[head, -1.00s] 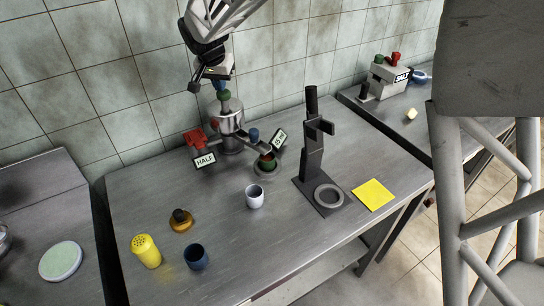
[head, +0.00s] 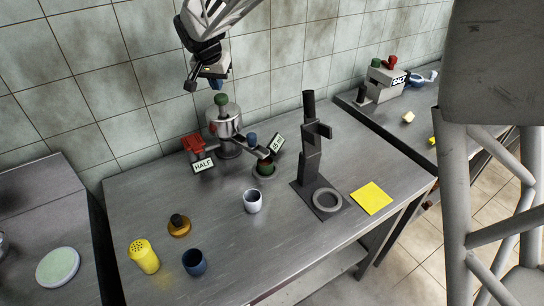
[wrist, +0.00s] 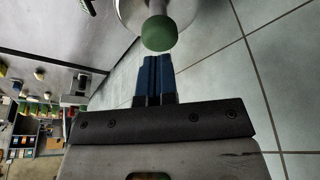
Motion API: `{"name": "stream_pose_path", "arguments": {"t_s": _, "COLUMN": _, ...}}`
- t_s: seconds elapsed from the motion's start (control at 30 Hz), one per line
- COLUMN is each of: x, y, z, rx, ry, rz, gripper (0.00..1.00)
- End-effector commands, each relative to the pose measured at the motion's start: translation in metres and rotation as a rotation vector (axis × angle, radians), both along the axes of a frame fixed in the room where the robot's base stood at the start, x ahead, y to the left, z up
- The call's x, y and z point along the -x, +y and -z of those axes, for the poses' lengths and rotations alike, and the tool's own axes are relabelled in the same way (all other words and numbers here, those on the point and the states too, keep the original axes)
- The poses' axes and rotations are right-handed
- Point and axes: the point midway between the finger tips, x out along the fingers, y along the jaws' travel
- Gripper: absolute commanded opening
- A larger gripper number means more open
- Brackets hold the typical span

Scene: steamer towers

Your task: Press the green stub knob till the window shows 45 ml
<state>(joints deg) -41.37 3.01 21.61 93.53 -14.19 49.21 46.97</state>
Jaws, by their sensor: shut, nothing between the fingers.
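The green stub knob (head: 221,99) sits on top of the round metal steamer vessel (head: 229,128) at the back of the table. My gripper (head: 218,85) is above the knob, shut and empty, with a small gap between its blue fingertips and the knob. In the wrist view the green knob (wrist: 158,33) shows just beyond the shut blue fingers (wrist: 157,58). A small tilted window (head: 276,143) beside the vessel carries figures too small to read surely. A red part (head: 193,143) with a HALF label (head: 203,165) is at the vessel's left.
A blue knob (head: 252,140) is on the vessel's right arm, above a green-banded cup (head: 265,169). A yellow shaker (head: 143,256) and a blue cup (head: 194,262) are front left.

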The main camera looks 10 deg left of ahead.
Motion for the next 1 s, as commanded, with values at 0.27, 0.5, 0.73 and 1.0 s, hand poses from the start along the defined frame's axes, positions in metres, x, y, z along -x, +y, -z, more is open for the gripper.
{"name": "stream_pose_path", "arguments": {"t_s": 0.27, "x": 0.000, "y": 0.000, "z": -0.020, "rx": -0.001, "ry": -0.001, "rz": 0.000, "gripper": 0.00}}
{"name": "stream_pose_path", "arguments": {"t_s": 0.5, "x": 0.000, "y": 0.000, "z": -0.032, "rx": -0.001, "ry": -0.001, "rz": 0.000, "gripper": 0.00}}
{"name": "stream_pose_path", "arguments": {"t_s": 0.73, "x": 0.000, "y": 0.000, "z": -0.033, "rx": -0.001, "ry": -0.001, "rz": 0.000, "gripper": 0.00}}
{"name": "stream_pose_path", "arguments": {"t_s": 1.0, "x": 0.001, "y": 0.000, "z": -0.036, "rx": -0.001, "ry": -0.001, "rz": 0.000, "gripper": 0.00}}
